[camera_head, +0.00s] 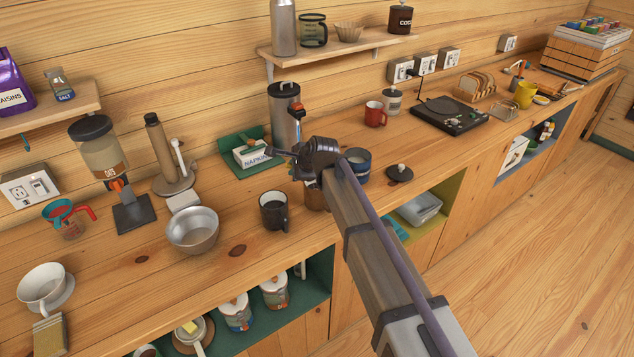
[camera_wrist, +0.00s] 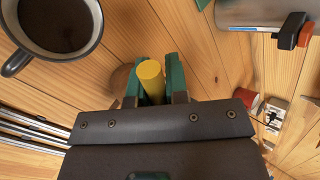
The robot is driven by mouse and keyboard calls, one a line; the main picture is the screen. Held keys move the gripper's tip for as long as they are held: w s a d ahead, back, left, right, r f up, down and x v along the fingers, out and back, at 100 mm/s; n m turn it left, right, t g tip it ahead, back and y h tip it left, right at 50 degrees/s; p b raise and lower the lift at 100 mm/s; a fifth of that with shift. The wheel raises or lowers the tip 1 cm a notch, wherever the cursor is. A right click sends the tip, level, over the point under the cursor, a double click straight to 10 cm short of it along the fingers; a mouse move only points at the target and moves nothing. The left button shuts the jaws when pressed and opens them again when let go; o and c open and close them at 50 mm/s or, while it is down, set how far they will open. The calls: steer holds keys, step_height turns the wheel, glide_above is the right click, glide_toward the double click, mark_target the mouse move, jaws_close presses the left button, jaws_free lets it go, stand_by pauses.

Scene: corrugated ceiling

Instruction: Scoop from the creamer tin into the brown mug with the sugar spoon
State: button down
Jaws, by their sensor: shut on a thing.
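My gripper (camera_wrist: 153,78) is shut on a yellow rod-like handle between its green fingers in the wrist view; I take this yellow handle (camera_wrist: 150,70) to be the sugar spoon's. The spoon's bowl is hidden. In the head view my gripper (camera_head: 300,158) is above the counter, behind the dark mug. A brown mug (camera_head: 316,197) is mostly hidden behind my arm. A blue and white open tin (camera_head: 357,158), perhaps the creamer tin, stands right of my gripper, partly covered by my arm; its label is unreadable.
A dark mug with dark liquid (camera_head: 273,212) stands near the front edge; it also shows in the wrist view (camera_wrist: 97,40). A metal bowl (camera_head: 193,230), napkin box (camera_head: 250,155), steel dispenser (camera_head: 285,115) and red mug (camera_head: 375,114) stand around.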

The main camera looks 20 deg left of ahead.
steer(key=shift+s+a+f+t+h+b, duration=0.3)
steer(key=shift+s+a+f+h, duration=0.1)
steer(key=shift+a+f+h, duration=0.1)
stand_by(0.5)
steer(key=shift+s+a+f+n+t+h+b, duration=0.1)
steer(key=shift+a+f+n+t+h+b, duration=0.05)
steer(key=shift+f+n+t+h+b, duration=0.25)
stand_by(0.5)
steer(key=shift+s+a+f+n+t+h+b, duration=0.15)
steer(key=shift+f+n+t+h+b, duration=0.4)
steer(key=shift+f+b, duration=0.45)
stand_by(0.8)
steer(key=shift+t+h, duration=0.45)
steer(key=shift+h, duration=0.1)
stand_by(0.7)
